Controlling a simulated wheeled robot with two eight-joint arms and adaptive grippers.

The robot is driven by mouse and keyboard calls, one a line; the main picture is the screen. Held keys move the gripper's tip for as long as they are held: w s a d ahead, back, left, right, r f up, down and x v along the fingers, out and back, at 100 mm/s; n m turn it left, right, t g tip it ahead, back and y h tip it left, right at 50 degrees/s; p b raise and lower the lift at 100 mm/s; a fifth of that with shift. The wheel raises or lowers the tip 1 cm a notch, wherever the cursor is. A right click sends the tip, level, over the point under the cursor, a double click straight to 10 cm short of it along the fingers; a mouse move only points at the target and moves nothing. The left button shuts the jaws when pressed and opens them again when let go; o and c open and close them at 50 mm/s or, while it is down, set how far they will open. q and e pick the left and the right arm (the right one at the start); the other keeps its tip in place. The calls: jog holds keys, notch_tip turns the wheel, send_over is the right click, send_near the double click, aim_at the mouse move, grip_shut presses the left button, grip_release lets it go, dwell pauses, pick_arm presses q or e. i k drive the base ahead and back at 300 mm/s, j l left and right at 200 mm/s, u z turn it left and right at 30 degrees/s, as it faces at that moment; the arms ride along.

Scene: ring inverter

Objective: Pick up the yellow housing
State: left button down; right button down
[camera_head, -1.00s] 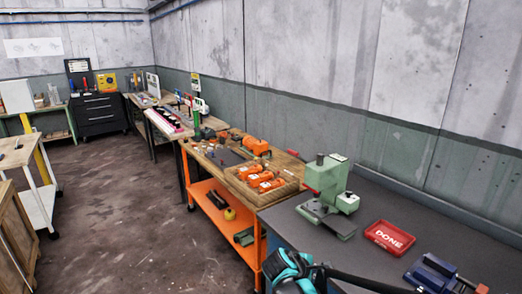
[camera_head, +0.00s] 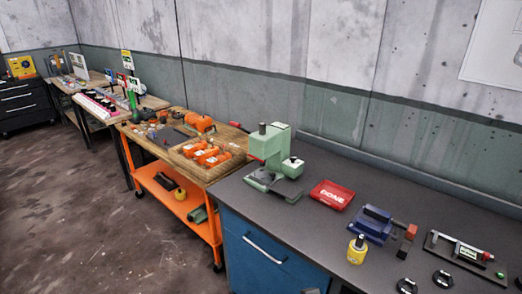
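A small yellow housing (camera_head: 357,254) with a dark top stands upright on the dark grey workbench (camera_head: 240,197), near its front edge. It is in front of the blue vise (camera_head: 371,226). Nothing touches it that I can see. Neither of my grippers shows clearly.
A red DONE tray (camera_head: 332,195) and a green press (camera_head: 275,150) stand left of the vise. A fixture board (camera_head: 466,255) and black round parts (camera_head: 443,278) lie to the right. An orange cart (camera_head: 172,203) adjoins the bench.

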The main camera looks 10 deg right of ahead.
aim_at(355, 257)
jog(key=l+z, duration=0.1)
jog(key=z, duration=0.75)
jog(key=i+l+z, duration=0.1)
jog(key=z, duration=0.35)
jog(key=i+j+z, duration=0.25)
jog(key=j, duration=0.15)
jog(key=j+z, duration=0.2)
jog(key=j, duration=0.15)
